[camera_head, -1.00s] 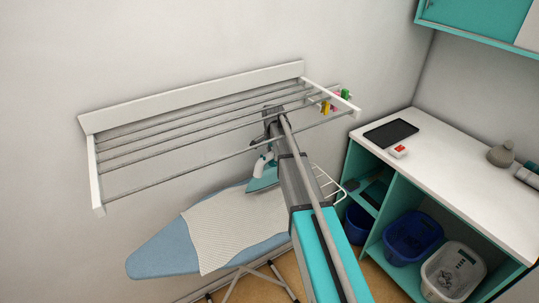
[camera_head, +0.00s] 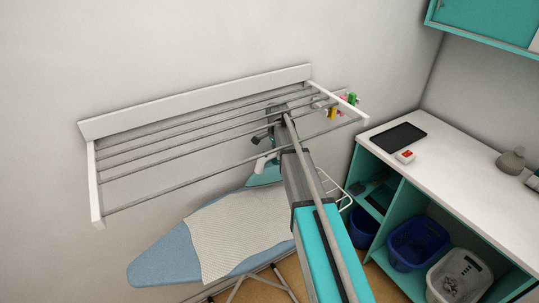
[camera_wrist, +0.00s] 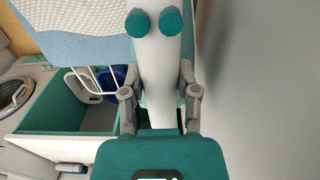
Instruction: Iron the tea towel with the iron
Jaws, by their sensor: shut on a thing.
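The iron, white with a teal base, shows in the head view (camera_head: 265,173) at the right end of the board, partly hidden by my arm. In the wrist view my gripper (camera_wrist: 160,92) is shut on the iron's white body (camera_wrist: 158,55), which has two teal knobs. The cream tea towel (camera_head: 235,232) lies flat over the middle of the light blue ironing board (camera_head: 160,257). The iron appears beyond the towel's far right part; whether its base touches the board is not clear. The board also shows in the wrist view (camera_wrist: 75,45).
A wall drying rack (camera_head: 200,103) with metal bars hangs above the board, close around my arm. Coloured pegs (camera_head: 345,103) sit at its right end. A white-topped counter (camera_head: 465,180) with baskets below stands right. The board's left end is clear.

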